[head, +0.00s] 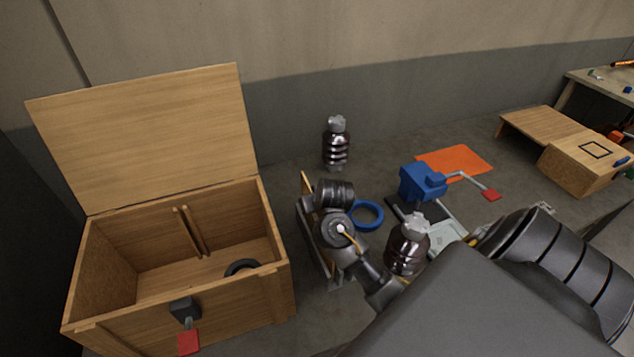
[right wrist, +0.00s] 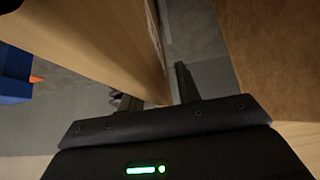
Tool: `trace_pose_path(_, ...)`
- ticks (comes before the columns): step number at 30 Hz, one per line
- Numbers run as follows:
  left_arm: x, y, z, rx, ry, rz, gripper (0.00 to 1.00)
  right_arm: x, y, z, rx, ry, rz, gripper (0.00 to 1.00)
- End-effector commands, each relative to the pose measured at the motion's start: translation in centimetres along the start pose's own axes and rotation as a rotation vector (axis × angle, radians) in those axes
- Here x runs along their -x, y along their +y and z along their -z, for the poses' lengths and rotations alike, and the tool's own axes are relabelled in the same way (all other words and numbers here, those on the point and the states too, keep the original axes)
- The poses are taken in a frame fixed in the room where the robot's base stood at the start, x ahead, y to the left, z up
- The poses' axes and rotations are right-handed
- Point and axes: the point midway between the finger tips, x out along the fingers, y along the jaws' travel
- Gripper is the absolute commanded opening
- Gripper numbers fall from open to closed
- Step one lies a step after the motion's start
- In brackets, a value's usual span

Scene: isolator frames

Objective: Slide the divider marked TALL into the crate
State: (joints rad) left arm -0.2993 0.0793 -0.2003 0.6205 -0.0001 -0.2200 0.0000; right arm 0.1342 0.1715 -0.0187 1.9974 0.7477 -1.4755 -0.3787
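The wooden crate (head: 190,313) stands at the left with its lid up. A pair of upright wooden strips (head: 188,232) is on its back inner wall, and a black ring (head: 241,267) lies inside. My right gripper (head: 312,203) is beside the crate's right side, at a thin wooden panel (head: 306,184) seen nearly edge-on. In the right wrist view a wooden panel (right wrist: 110,45) runs down between the fingers (right wrist: 157,95); whether they press on it is unclear. No TALL marking is readable. My left gripper is not in view.
A dark ribbed insulator (head: 336,148) stands behind my right gripper, and a brown one (head: 406,247) stands right of it. A blue ring (head: 367,215), a blue clamp-like device (head: 420,182) and an orange mat (head: 455,160) lie further right. A red-tipped latch (head: 188,342) is on the crate's front.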

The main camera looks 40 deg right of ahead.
Motion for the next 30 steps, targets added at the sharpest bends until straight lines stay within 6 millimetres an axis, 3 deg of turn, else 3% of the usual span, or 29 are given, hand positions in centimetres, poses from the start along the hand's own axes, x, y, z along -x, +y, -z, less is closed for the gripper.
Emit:
trace_pose_path(2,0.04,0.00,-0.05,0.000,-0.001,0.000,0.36,0.04,0.00,0.02,0.000,0.000,0.000,0.32)
trace_pose_path(9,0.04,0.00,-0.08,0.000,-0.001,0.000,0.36,0.04,0.01,0.00,0.000,0.000,0.000,0.01)
trace_pose_path(30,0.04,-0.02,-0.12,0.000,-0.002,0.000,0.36,0.04,0.01,-0.02,0.000,-0.001,0.000,0.00)
